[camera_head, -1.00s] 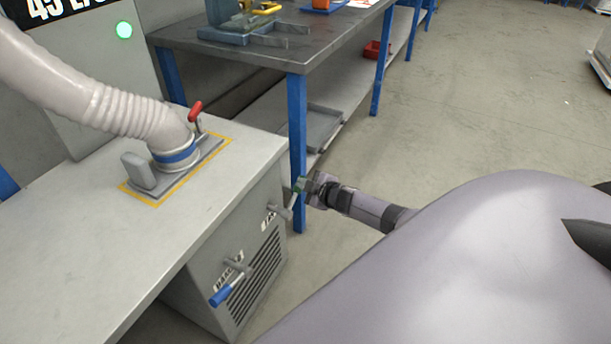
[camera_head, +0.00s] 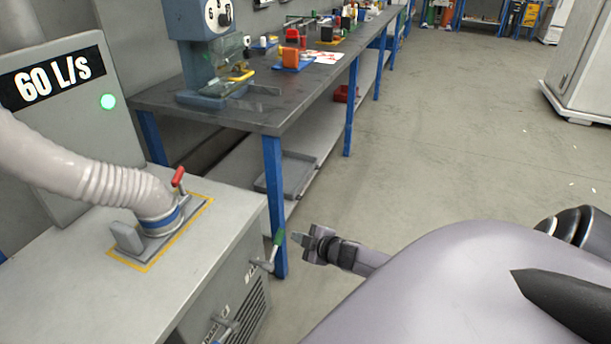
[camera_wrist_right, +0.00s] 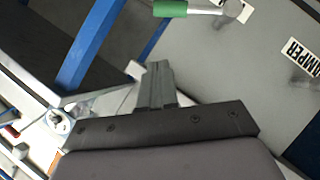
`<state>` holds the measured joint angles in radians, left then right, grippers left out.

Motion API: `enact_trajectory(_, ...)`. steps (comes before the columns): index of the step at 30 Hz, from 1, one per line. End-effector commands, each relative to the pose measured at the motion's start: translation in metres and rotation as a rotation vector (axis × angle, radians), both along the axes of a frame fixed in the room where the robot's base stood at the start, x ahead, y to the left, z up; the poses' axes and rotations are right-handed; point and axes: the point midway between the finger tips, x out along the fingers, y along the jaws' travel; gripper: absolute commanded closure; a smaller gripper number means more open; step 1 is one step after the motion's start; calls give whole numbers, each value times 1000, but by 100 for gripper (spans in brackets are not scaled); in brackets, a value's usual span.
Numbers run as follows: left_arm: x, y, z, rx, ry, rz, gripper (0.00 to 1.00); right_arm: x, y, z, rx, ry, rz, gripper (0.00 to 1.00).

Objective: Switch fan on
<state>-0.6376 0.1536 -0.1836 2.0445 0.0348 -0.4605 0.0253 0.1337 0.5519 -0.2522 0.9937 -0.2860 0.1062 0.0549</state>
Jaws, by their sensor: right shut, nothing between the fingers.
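The grey cabinet (camera_head: 225,275) stands at lower left with a hose on its top. On its right-hand face is a lever with a green handle (camera_head: 278,238), which points upward. The handle also shows at the top of the right wrist view (camera_wrist_right: 170,8). A second lever (camera_head: 222,326) sits lower on that face, partly cut off by the frame. My right gripper (camera_head: 298,239) is shut and empty, just right of the green handle with a small gap. Its closed fingers (camera_wrist_right: 157,85) are apart from the handle in the wrist view. My left gripper is not in view.
A display (camera_head: 58,78) reads "60 L/s" beside a lit green lamp (camera_head: 108,102). The ribbed hose (camera_head: 120,187) and a red-handled clamp (camera_head: 178,178) are on the cabinet top. A workbench (camera_head: 275,112) with blue legs stands behind.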

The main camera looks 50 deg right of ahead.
Motion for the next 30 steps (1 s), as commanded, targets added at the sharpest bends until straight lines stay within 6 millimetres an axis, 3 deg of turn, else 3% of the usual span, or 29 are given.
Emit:
enact_trajectory(9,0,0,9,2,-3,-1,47,-20,-2,11,0,1,-1,100)
enact_trajectory(30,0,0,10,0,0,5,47,-24,5,12,14,3,1,100)
